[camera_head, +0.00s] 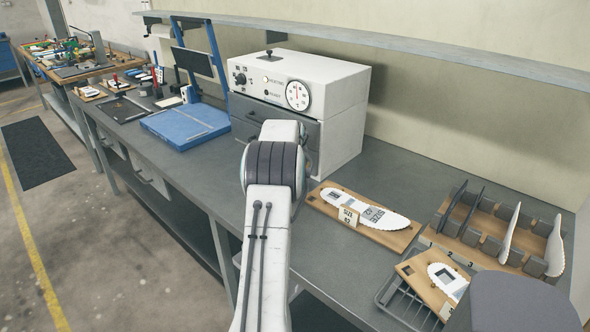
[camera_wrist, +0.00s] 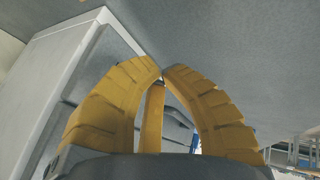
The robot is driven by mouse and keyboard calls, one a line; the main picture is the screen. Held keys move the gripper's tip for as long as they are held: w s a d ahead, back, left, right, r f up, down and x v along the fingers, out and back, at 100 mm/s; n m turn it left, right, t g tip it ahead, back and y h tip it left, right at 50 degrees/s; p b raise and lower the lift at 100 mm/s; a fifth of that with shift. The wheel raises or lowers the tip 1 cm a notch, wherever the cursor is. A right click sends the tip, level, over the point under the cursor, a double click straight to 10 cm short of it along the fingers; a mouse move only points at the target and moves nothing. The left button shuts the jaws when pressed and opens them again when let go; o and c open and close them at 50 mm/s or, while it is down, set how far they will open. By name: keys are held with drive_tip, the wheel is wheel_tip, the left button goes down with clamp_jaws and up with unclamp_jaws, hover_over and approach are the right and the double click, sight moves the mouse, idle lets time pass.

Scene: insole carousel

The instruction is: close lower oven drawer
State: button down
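The oven (camera_head: 335,82) is a white box with a dial, knobs and grey drawer fronts, standing on the grey bench. The upper drawer front (camera_head: 280,113) shows below the control panel. Only a left strip of the lower drawer (camera_head: 240,131) shows clearly; my arm hides much of it, so I cannot tell how far it is open. My gripper is hidden behind my arm in the head view. In the wrist view its yellow fingers (camera_wrist: 162,76) are tip to tip, with nothing visible between the tips. A pale box, apparently the oven (camera_wrist: 55,75), is at left.
An insole on a wooden board (camera_head: 372,222) lies to the right, with an insole rack (camera_head: 487,235) and a wire tray (camera_head: 395,300) nearer the right corner. A shelf (camera_head: 400,45) runs above the bench.

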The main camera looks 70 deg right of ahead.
drive_tip(key=shift+a+r, duration=0.3)
drive_tip(key=shift+r, duration=0.3)
drive_tip(key=shift+s+a+r, duration=0.1)
drive_tip(key=shift+s+r, duration=0.15)
drive_tip(key=v, duration=0.7)
drive_tip(key=shift+a+r+b, duration=0.2)
drive_tip(key=shift+a+b, duration=0.05)
drive_tip(key=shift+b, duration=0.05)
drive_tip(key=shift+m, duration=0.3)
